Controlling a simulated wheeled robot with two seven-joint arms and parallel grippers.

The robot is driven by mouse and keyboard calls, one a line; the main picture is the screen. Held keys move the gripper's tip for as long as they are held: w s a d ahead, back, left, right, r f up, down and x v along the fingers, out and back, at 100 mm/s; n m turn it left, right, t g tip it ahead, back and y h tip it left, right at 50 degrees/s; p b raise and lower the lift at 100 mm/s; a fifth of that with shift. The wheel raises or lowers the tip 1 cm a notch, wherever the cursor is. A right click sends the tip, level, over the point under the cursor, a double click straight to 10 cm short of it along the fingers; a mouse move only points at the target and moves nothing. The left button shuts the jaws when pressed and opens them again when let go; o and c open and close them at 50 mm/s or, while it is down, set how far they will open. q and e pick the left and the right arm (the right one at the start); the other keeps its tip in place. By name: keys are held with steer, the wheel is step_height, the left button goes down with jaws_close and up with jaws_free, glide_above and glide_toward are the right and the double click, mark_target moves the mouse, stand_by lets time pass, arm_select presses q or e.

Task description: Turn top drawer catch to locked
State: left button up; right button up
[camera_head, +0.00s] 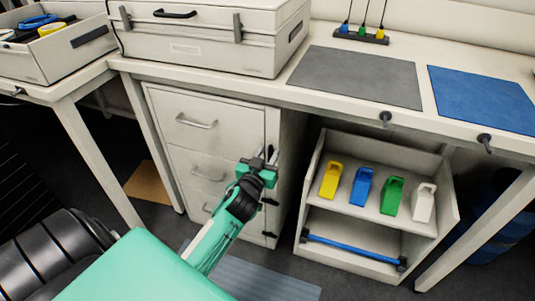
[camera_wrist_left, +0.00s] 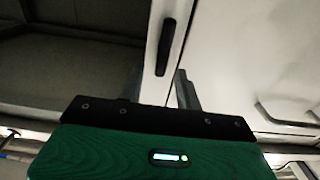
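The white drawer cabinet (camera_head: 215,150) stands under the bench with its drawers closed. In the left wrist view a black top drawer catch (camera_wrist_left: 166,47) lies lengthwise along the pale strip at the cabinet's edge. My left gripper (camera_head: 264,156) is at the right edge of the top drawer front and mostly covers that catch in the head view. In the wrist view its two grey fingers (camera_wrist_left: 158,88) are apart with nothing between them; the catch is just beyond the tips. I cannot tell whether they touch it. My right gripper is not in view.
Lower catches (camera_head: 269,202) sit below on the same edge. The top drawer handle (camera_head: 196,122) is to the left. The bench top (camera_head: 270,90) overhangs the cabinet.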

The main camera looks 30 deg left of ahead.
arm_select(q)
steer(key=shift+w+a, duration=0.1)
steer(key=shift+w, duration=0.25)
steer(key=shift+c, duration=0.4)
jaws_close()
